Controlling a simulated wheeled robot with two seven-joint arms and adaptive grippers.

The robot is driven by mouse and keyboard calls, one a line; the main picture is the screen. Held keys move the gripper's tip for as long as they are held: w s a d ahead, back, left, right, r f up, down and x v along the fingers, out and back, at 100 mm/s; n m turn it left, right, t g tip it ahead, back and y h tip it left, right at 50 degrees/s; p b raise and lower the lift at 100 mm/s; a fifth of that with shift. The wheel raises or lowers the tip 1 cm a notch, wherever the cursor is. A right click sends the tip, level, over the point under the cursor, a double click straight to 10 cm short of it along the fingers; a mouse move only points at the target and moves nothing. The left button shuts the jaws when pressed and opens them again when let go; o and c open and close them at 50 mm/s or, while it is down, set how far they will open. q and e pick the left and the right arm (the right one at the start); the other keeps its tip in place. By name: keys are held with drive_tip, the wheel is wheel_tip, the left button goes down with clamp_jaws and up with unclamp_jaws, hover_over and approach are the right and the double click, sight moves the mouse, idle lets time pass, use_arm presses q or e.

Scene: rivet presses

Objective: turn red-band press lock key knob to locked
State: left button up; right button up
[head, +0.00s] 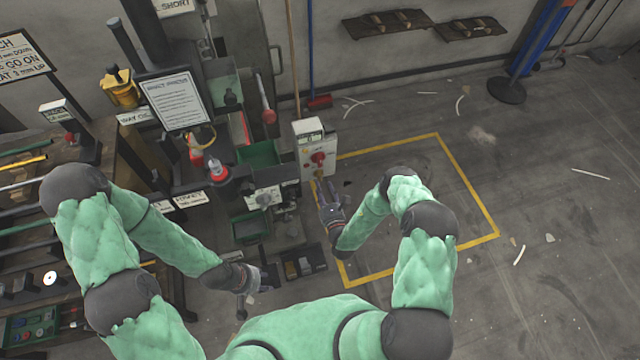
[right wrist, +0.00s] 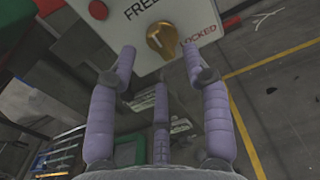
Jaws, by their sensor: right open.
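The lock key knob (right wrist: 162,40) is brass-coloured and sits on the white panel face of a box, between the printed words FREE above it and LOCKED to its right. Which word it points at is hard to tell. The white box (head: 308,135) shows in the head view with red parts on its front. My right gripper (right wrist: 160,64) is open, its purple fingers spread below and around the knob's sides, apart from it and empty. It also shows in the head view (head: 322,190) just below the box. My left gripper (head: 264,278) hangs low at the left; its opening is unclear.
A red button (right wrist: 98,10) sits on the panel left of the knob. Presses and a sign board (head: 176,100) crowd the bench left of the box. The floor right of the box, inside the yellow line (head: 468,188), is largely clear.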

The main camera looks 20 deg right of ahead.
sight(319, 180)
drive_tip(key=shift+w+b, duration=0.3)
drive_tip(key=shift+w, duration=1.45)
clamp_jaws()
